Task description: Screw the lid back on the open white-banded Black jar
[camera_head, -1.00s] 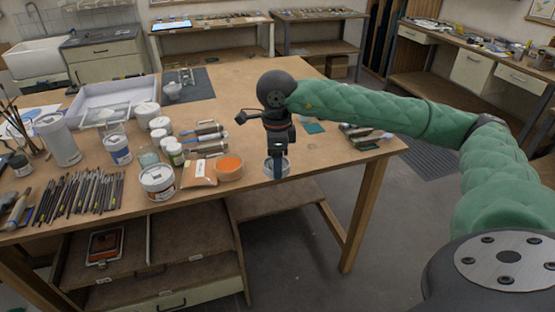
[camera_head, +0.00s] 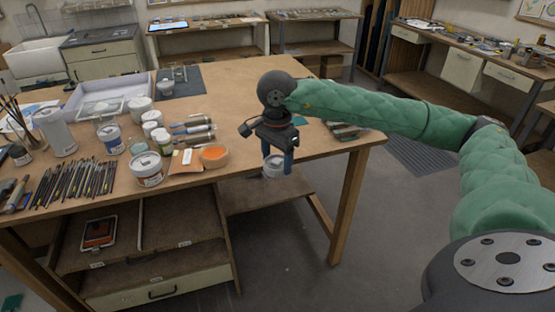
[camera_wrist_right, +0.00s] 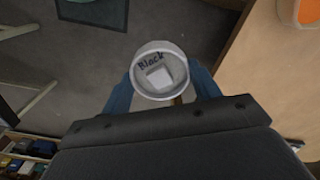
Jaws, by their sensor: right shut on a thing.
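My right gripper (camera_head: 275,168) is shut on a round, pale container (camera_head: 273,165), with one blue finger on each side. In the right wrist view this container (camera_wrist_right: 160,70) has a white rim, the word "Black" and a pale square on its grey top face. I cannot tell whether that face is a lid or the inside of an open jar. It is held at the table's front edge, over the floor side. Several similar white-topped jars stand on the table, including a large one (camera_head: 147,168) near the front. No separate loose lid can be made out. My left gripper is out of view.
An orange-filled bowl (camera_head: 214,155) sits near the table's front edge, left of the held container. Brushes (camera_head: 75,178) lie at the left, and metal tubes (camera_head: 193,129) lie behind the bowl. The middle and right of the tabletop (camera_head: 235,90) are mostly clear.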

